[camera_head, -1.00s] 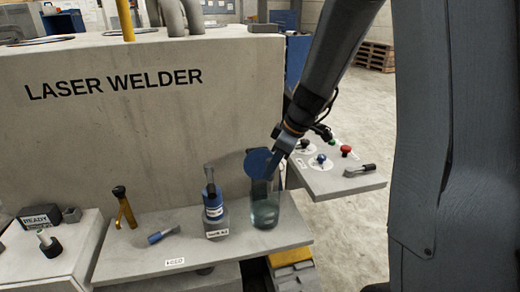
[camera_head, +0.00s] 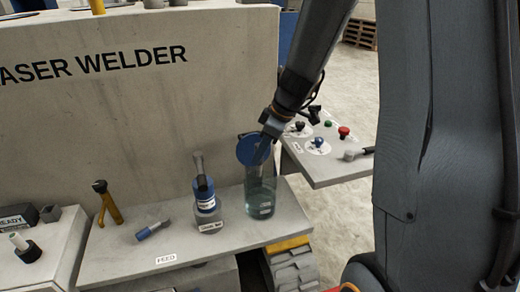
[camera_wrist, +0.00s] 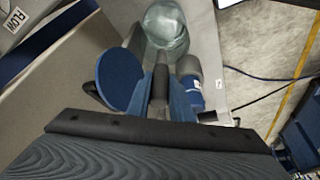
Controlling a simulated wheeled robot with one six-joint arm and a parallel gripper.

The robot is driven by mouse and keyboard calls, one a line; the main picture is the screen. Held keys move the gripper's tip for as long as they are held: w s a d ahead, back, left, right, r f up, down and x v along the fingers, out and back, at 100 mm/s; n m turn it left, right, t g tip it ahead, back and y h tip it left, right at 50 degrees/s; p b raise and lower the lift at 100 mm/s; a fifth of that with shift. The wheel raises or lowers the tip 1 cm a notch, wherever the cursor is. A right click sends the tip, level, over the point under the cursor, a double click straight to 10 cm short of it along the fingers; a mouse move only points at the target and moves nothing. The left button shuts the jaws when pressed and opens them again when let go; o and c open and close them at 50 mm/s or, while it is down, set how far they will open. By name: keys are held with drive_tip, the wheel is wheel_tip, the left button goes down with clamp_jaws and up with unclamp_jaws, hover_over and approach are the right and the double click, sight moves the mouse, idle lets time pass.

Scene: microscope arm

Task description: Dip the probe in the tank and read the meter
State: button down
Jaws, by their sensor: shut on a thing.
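A clear glass tank (camera_head: 260,200) of greenish liquid stands on the concrete shelf; it also shows in the wrist view (camera_wrist: 166,25). A round blue disc (camera_head: 252,149), like a raised lid, is at its top. My gripper (camera_head: 268,138) is just above the tank, beside the disc. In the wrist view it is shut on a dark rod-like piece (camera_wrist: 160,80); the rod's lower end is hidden. A labelled blue-and-grey unit (camera_head: 207,208) with a tilted grey handle stands left of the tank. I cannot tell which thing is the meter.
A small blue-and-grey cylinder (camera_head: 153,230) lies on the shelf, with a yellow lever (camera_head: 108,205) to its left. A console with knobs (camera_head: 325,160) is right of the tank. The LASER WELDER wall (camera_head: 130,110) rises behind.

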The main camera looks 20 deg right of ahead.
drive_tip(key=shift+f+b, duration=3.25)
drive_tip(key=shift+f, duration=2.65)
drive_tip(key=shift+r+p, duration=4.6)
drive_tip(key=shift+r, duration=2.95)
